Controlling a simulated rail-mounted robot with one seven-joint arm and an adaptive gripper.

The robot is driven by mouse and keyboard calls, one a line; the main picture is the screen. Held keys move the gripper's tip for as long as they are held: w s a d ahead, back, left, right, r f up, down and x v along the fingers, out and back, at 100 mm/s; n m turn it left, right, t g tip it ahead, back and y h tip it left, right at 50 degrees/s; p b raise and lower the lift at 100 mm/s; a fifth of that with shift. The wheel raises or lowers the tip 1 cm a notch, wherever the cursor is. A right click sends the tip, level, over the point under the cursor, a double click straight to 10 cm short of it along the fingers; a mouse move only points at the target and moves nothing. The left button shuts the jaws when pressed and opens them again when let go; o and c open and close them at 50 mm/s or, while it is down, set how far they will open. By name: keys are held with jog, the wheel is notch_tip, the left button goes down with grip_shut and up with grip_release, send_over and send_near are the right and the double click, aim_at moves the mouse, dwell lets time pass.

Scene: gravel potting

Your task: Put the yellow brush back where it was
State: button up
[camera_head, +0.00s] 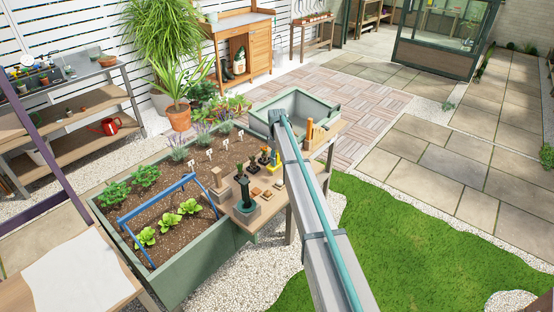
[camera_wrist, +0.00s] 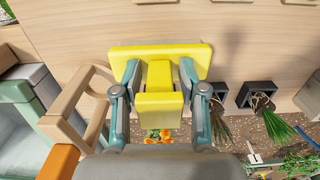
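The yellow brush (camera_wrist: 160,58) is in the wrist view, its wide bar across the far end of my fingers and a yellow block on the near side. My gripper (camera_wrist: 160,82) has its two fingers closed against the sides of the yellow piece between them. The brush is over a pale wooden surface (camera_wrist: 255,50); I cannot tell whether it touches it. In the head view my arm hides the gripper. A small yellow patch (camera_head: 275,158) shows just left of the arm, beside the small pots; I cannot tell whether it is the brush.
Black square pots (camera_wrist: 257,95) with grassy plants stand right of the gripper. A wooden frame (camera_wrist: 75,105) and a grey-green tub (camera_wrist: 20,95) are close on the left. The small potting table (camera_head: 284,205) holds several pots beside the planter bed (camera_head: 185,275).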

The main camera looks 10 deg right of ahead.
jog(key=shift+r, duration=0.1)
notch_tip(320, 180, up, 12)
jog(key=b, duration=0.3)
jog(key=shift+b, duration=0.4)
